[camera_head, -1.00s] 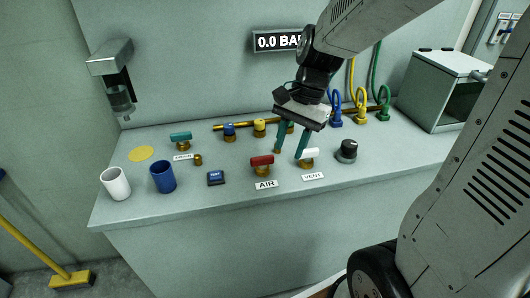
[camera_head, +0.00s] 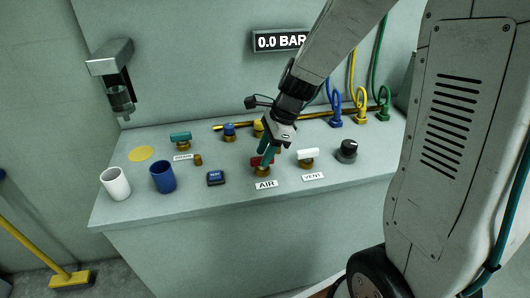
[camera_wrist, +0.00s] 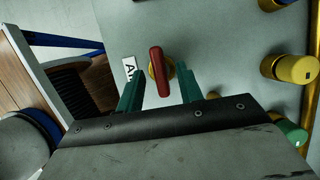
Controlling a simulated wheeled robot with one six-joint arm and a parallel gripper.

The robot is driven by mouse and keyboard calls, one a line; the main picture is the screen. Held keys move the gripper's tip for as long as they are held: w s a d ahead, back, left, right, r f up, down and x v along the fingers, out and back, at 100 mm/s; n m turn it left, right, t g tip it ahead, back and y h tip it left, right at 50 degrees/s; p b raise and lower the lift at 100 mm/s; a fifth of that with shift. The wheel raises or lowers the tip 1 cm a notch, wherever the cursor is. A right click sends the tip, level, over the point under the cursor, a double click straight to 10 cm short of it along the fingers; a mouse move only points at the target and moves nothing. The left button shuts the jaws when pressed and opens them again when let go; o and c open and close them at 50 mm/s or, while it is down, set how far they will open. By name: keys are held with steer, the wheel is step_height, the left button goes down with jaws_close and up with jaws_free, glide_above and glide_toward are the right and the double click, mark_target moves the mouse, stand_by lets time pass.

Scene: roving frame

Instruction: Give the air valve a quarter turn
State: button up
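The air valve has a red bar handle (camera_wrist: 159,70) on a brass base (camera_head: 262,172), behind the AIR label (camera_head: 265,185) on the bench. My gripper (camera_head: 267,155) points down at the valve, with green fingers that partly cover the red handle in the head view. In the wrist view my gripper (camera_wrist: 160,82) is open, with one finger on each side of the handle. A gap shows between each finger and the handle. The handle runs roughly along the gap between the fingers. The display (camera_head: 281,40) reads 0.0 BAR.
The white-handled vent valve (camera_head: 308,155) and a black knob (camera_head: 347,150) stand close on the right. A blue button box (camera_head: 216,178), a blue cup (camera_head: 163,177) and a white cup (camera_head: 115,183) are on the left. A yellow fitting (camera_wrist: 292,68) and brass pipe lie behind.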

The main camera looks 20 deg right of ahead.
steer(key=shift+a+f, duration=0.15)
steer(key=shift+f, duration=0.15)
jaws_close()
